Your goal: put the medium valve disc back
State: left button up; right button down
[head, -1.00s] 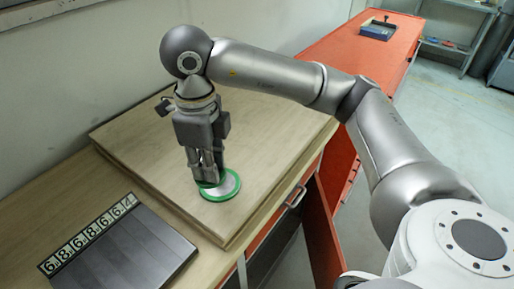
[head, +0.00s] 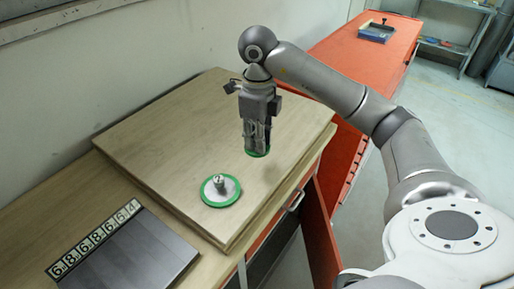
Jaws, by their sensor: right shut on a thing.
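A round disc with a green rim and a pale face (head: 232,198) lies flat on the raised wooden board (head: 150,130), with a short grey stem upright at its middle. My right gripper (head: 257,146) points down behind and to the right of it in the head view. It is shut on a smaller green-edged disc (head: 258,154), which shows just under the fingertips and looks held above the board. Most of this held disc is hidden by the fingers. I cannot tell from its size alone which is the medium one. My left gripper is not in view.
A dark flat panel (head: 140,262) with a row of number cards (head: 95,242) lies at the lower left. A red cabinet (head: 350,75) with a blue tray (head: 376,32) stands at the back right. Much of the board around the lying disc is bare.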

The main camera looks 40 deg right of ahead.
aim_at(257, 160)
jog(key=f, duration=0.1)
jog(key=w+d+f+p, duration=0.1)
jog(key=w+f, duration=0.1)
jog(key=shift+w+d+f, duration=0.2)
jog(key=shift+d+f, duration=0.05)
jog(key=shift+f, duration=0.05)
jog(key=f, duration=0.1)
jog(key=f+p, duration=0.1)
jog(key=p, duration=0.1)
jog(key=shift+w+d+f, duration=0.2)
jog(key=shift+w+f, duration=0.05)
jog(key=shift+f, duration=0.15)
jog(key=shift+f+p, duration=0.3)
jog(key=shift+f, duration=0.25)
jog(key=shift+f, duration=0.1)
jog(key=c, duration=1.7)
grip_release()
jog(key=shift+f, duration=0.1)
jog(key=shift+c, duration=0.2)
jog(key=o, duration=0.5)
jog(key=shift+c, duration=0.2)
